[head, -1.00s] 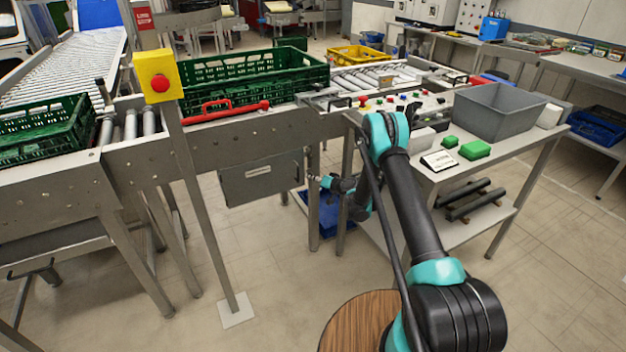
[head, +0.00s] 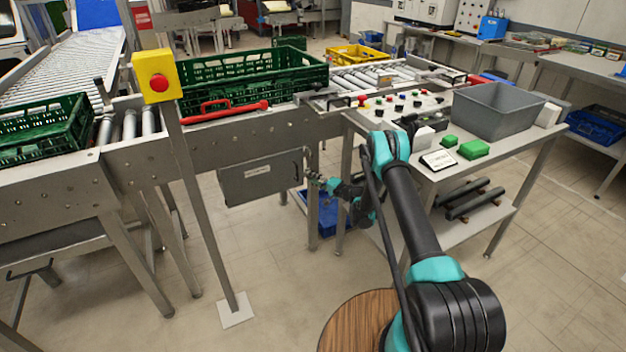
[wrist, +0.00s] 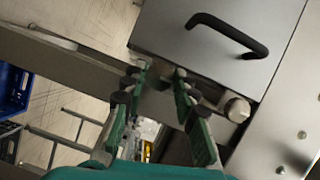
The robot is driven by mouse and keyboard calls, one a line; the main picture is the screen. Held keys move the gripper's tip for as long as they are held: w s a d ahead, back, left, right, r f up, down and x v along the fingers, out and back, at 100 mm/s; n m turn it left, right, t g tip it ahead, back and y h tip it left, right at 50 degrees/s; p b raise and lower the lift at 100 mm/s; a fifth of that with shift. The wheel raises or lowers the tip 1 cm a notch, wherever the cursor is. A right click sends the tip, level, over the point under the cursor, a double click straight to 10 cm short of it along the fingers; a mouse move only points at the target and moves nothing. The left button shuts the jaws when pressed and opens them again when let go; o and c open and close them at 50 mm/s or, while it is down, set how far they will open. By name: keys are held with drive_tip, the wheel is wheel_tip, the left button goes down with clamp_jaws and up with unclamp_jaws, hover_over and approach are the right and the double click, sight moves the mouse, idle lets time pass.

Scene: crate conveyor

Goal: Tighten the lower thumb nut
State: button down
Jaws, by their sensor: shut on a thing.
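A grey cover panel (head: 258,178) with a label hangs under the conveyor frame. In the wrist view the panel (wrist: 205,45) fills the top, with a black bar handle (wrist: 232,32). My gripper (wrist: 157,75) is at the panel's edge, its green-padded fingers shut on the lower thumb nut, which the fingertips mostly hide. A second, pale round thumb nut (wrist: 236,109) sits apart, to the right of the fingers, nearer the frame. In the head view my gripper (head: 318,181) is at the panel's right edge, too small to show the nut.
The steel conveyor frame (wrist: 292,115) lies close on the right in the wrist view. A conveyor leg (head: 313,215) and a blue bin (head: 328,222) stand close to my gripper. A side table with a grey tub (head: 495,112) stands to the right. The floor in front is clear.

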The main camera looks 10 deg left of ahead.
idle(0.5)
drive_tip(key=c, duration=1.2)
unclamp_jaws()
